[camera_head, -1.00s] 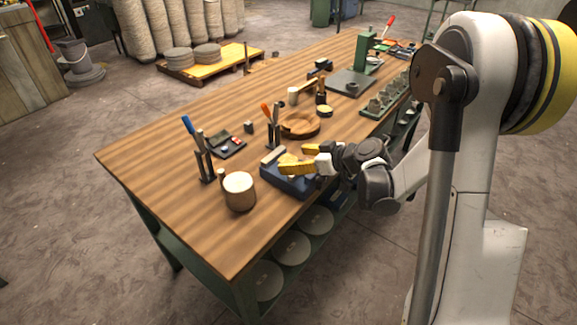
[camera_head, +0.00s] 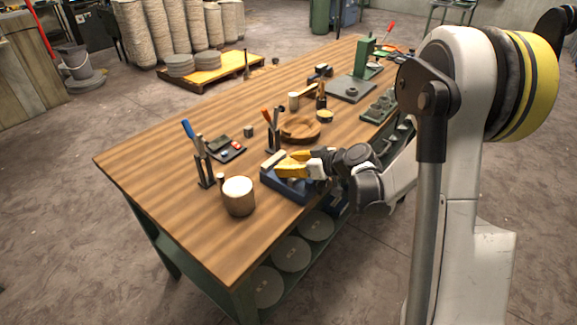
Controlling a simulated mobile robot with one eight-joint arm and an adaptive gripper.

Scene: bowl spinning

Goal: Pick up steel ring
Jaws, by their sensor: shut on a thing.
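My gripper (camera_head: 281,168) has yellow fingers and points left, low over the blue box (camera_head: 300,196) near the table's front right edge. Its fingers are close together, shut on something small. The fingers hide most of it, so I cannot tell that it is the steel ring. A pale block (camera_head: 272,160) shows at the left of the box, behind the fingertips. A small grey round piece (camera_head: 352,91) lies on the press's plate farther back; I cannot tell whether it is a steel ring.
A round wooden bowl (camera_head: 300,128) lies just behind my gripper. A tool holder (camera_head: 205,172), a cylindrical wooden pot (camera_head: 238,197) and a dark tray (camera_head: 226,149) stand to the left. The green press (camera_head: 364,57) is at the back. The table's left end is clear.

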